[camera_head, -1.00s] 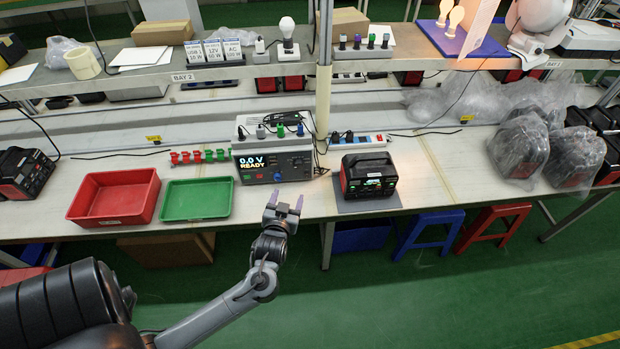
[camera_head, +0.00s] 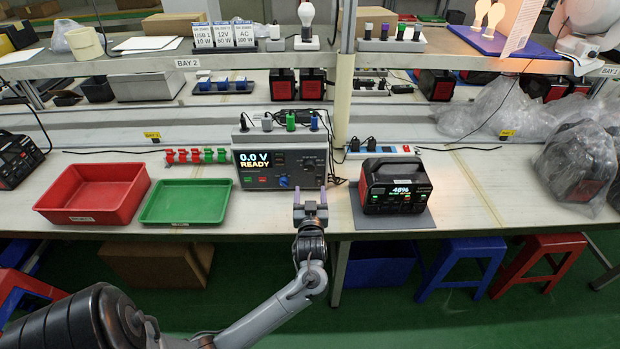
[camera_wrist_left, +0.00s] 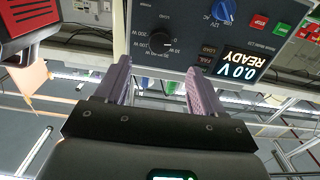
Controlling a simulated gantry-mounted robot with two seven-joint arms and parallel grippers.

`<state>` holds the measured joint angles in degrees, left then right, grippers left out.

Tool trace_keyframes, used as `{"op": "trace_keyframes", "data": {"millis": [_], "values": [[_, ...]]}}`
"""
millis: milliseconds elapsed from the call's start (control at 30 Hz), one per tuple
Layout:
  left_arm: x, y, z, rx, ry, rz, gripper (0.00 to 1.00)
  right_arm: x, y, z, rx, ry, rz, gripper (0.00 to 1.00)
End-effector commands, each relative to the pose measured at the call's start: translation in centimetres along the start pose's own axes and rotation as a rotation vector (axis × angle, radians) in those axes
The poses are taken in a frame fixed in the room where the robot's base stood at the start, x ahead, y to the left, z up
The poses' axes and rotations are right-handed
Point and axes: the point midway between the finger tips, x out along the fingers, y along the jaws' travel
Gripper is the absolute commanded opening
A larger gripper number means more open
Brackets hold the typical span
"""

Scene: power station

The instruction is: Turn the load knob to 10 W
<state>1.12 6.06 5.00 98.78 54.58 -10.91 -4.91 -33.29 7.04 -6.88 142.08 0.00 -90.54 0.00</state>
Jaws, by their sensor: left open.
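The load tester (camera_head: 262,166) stands upright on the bench, its display reading 0.0 V READY. The wrist view shows its panel (camera_wrist_left: 185,42) upside down. There the dark load knob (camera_wrist_left: 160,40) sits among watt labels, with 10 W legible near it; its exact pointer setting is hard to read. A blue selector knob (camera_head: 283,181) is beside it, also in the wrist view (camera_wrist_left: 223,10). My left gripper (camera_head: 310,196) is open and empty, in front of the tester's lower right. In the wrist view its fingers (camera_wrist_left: 158,78) point toward the load knob, apart from it. My right gripper is out of view.
A power station (camera_head: 396,187) showing 40% stands on a grey mat right of my gripper. A green tray (camera_head: 187,222) and a red tray (camera_head: 93,219) lie to the left. Several plugs stand on the tester's top. A post (camera_head: 342,105) rises behind, and a shelf hangs above.

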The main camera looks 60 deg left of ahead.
Motion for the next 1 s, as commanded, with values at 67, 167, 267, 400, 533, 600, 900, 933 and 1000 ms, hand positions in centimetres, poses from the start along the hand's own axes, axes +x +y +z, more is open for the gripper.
{"op": "trace_keyframes", "data": {"millis": [67, 167, 267, 400, 533, 600, 900, 933, 1000], "values": [[0.9, 0.0, 0.0, 0.001, 0.003, -0.001, 0.68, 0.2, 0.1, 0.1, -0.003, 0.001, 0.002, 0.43], [2.4, -0.1, 0.0, 0.002, 0.003, -0.002, 0.68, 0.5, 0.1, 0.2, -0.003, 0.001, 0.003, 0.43], [4.1, 0.0, 0.0, 0.003, 0.003, -0.001, 0.68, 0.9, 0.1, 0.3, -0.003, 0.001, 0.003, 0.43], [6.3, 0.0, 0.1, 0.002, 0.002, -0.001, 0.68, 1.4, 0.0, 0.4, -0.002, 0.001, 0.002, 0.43], [8.0, 0.0, 0.1, 0.002, 0.001, -0.001, 0.68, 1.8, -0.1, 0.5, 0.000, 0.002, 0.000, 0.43], [8.8, 0.0, 0.0, 0.002, 0.002, 0.000, 0.68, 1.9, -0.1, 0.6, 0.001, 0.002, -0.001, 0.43], [10.0, 0.0, 0.0, 0.000, -0.001, 0.000, 0.68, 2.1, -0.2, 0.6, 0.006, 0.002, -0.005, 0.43], [10.0, 0.0, 0.0, 0.001, -0.001, 0.000, 0.68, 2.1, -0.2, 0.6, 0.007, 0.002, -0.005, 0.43], [10.0, 0.0, 0.0, 0.001, -0.001, 0.000, 0.68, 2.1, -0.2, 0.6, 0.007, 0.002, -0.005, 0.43]]}}
